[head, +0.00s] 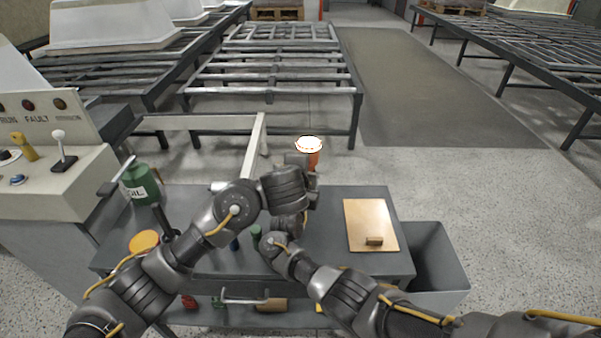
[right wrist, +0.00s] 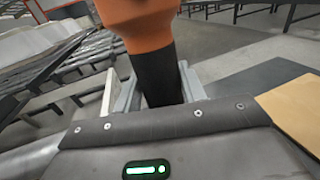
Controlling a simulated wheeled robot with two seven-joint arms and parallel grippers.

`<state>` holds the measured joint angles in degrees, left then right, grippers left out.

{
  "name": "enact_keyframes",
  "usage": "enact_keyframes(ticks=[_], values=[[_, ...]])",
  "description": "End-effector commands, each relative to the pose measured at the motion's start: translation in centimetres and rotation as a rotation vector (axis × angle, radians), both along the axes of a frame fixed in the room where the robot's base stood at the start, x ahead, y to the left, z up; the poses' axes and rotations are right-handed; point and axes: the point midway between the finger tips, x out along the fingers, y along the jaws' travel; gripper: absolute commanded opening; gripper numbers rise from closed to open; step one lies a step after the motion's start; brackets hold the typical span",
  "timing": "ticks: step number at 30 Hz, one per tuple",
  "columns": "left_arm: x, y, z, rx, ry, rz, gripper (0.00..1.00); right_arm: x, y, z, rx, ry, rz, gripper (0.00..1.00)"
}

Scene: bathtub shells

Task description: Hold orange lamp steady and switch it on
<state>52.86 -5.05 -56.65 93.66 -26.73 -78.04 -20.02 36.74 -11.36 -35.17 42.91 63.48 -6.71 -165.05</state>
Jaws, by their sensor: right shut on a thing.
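The orange lamp (head: 314,160) stands upright over the far edge of the cart, and its round top glows bright white. In the right wrist view its orange head (right wrist: 140,22) and black handle (right wrist: 158,76) show up close. My right gripper (right wrist: 158,92) is shut on the black handle, one finger on each side. In the head view the right gripper is hidden behind my arm links. My left gripper (head: 297,161) is beside the lamp's orange body, mostly hidden by its own wrist; its fingers cannot be made out.
The grey cart (head: 340,262) carries a green bottle (head: 140,184), a yellow round thing (head: 144,241) and a tan board (head: 368,222) with a small block. A grey bin (head: 438,255) stands to the right. A control panel (head: 45,180) is at left; metal racks (head: 280,80) stand beyond.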

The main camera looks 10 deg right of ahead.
Motion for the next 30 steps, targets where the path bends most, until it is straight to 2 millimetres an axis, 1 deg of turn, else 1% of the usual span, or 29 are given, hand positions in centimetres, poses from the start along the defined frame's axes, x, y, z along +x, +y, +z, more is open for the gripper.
enact_keyframes(ticks=[8, 9, 14, 23, 26, 30], values=[[0.0, 0.0, 0.0, 0.0, 0.0, -0.001, 0.0, 0.0, 0.0, 0.1, 0.0, -0.001, 0.0, 0.14], [0.0, 0.0, 0.0, 0.0, 0.0, -0.001, 0.0, 0.0, 0.0, 0.1, 0.0, -0.001, 0.0, 0.45], [0.0, 0.0, 0.0, -0.001, 0.001, 0.0, 0.0, 0.0, 0.0, 0.0, -0.001, -0.001, 0.0, 0.66], [0.0, -0.1, 0.0, -0.001, 0.001, 0.0, 0.0, -0.1, 0.1, 0.0, 0.0, 0.0, 0.0, 0.66], [0.0, -0.1, 0.0, -0.001, 0.001, 0.0, 0.0, -0.8, 0.5, -0.1, 0.0, 0.0, 0.001, 0.66], [0.0, -0.1, 0.0, -0.001, 0.001, 0.0, 0.0, -2.7, 1.6, -0.1, 0.003, -0.001, 0.002, 0.66]])
